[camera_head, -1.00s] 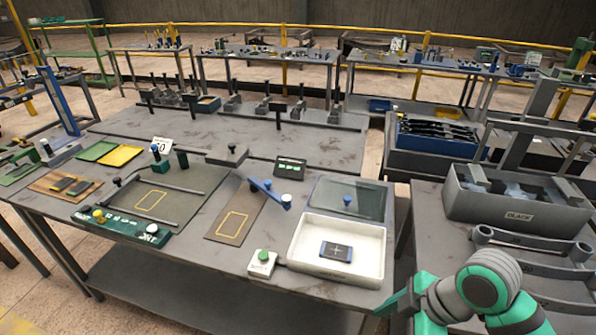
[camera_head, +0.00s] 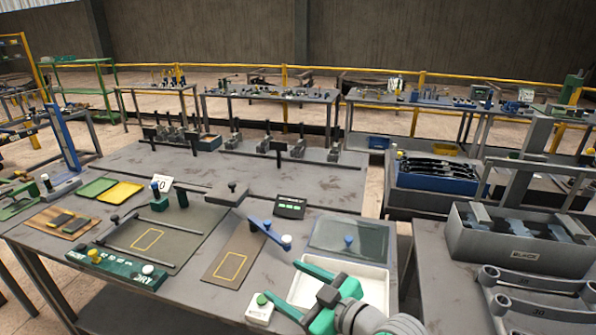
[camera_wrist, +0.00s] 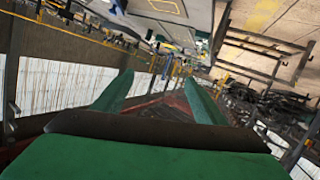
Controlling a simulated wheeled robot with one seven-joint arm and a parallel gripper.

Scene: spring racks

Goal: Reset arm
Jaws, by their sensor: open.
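My gripper (camera_head: 305,295) is green and sits low in the head view, over the front of the grey workbench (camera_head: 215,290). Its two fingers are spread apart with nothing between them. They point left, across the near part of a white tray (camera_head: 376,280), and hide part of it. In the wrist view my gripper's fingers (camera_wrist: 155,95) are also wide apart and empty. That view is tilted and looks out over the hall, with the bench near its top.
A blue-handled lever (camera_head: 268,233) and a glassy panel (camera_head: 348,238) lie beyond the tray. A grey bin (camera_head: 520,248) and metal brackets (camera_head: 540,288) occupy the right bench.

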